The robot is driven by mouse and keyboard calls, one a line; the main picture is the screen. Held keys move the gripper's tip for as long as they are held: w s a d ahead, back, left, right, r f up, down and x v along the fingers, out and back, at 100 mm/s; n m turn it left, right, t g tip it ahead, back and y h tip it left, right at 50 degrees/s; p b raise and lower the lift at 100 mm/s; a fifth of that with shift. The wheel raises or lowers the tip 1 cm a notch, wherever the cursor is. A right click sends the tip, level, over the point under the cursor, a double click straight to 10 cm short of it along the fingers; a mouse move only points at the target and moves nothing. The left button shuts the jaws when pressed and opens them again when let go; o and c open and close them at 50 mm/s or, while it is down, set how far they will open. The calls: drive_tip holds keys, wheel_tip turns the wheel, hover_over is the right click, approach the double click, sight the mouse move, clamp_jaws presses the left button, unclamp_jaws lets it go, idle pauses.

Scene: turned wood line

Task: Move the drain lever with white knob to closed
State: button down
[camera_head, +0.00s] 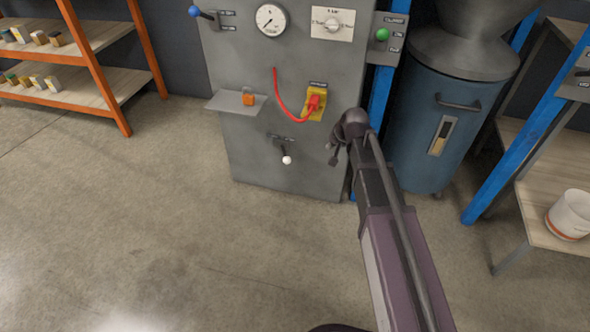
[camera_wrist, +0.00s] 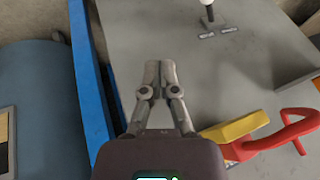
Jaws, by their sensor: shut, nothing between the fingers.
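The drain lever with a white knob (camera_head: 287,160) is low on the grey cabinet (camera_head: 240,70). In the head view its short dark stem points down, with the knob at the lower end and small label plates beside the pivot. The label text is too small to read.
A red plug (camera_head: 314,103) with a red cable sits on a yellow socket plate above the lever. A small shelf (camera_head: 228,104) with an orange block juts out at left. A blue post (camera_head: 380,95) and blue drum (camera_head: 440,130) stand right. Floor in front is clear.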

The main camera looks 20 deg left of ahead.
sight(285, 155)
drive_tip(key=w+a+f+b, duration=0.2)
drive_tip(key=a+f+b, duration=0.4)
drive_tip(key=f, duration=0.1)
drive_tip(key=shift+y, duration=0.4)
drive_tip(key=shift+f+b, duration=0.15)
drive_tip(key=shift+b, duration=0.2)
drive_tip(key=w+a+f+b, duration=0.4)
drive_tip(key=a+f+b, duration=0.4)
drive_tip(key=f+b, duration=0.1)
idle(0.6)
drive_tip(key=shift+d+t, duration=0.2)
drive_tip(key=shift+t, duration=0.1)
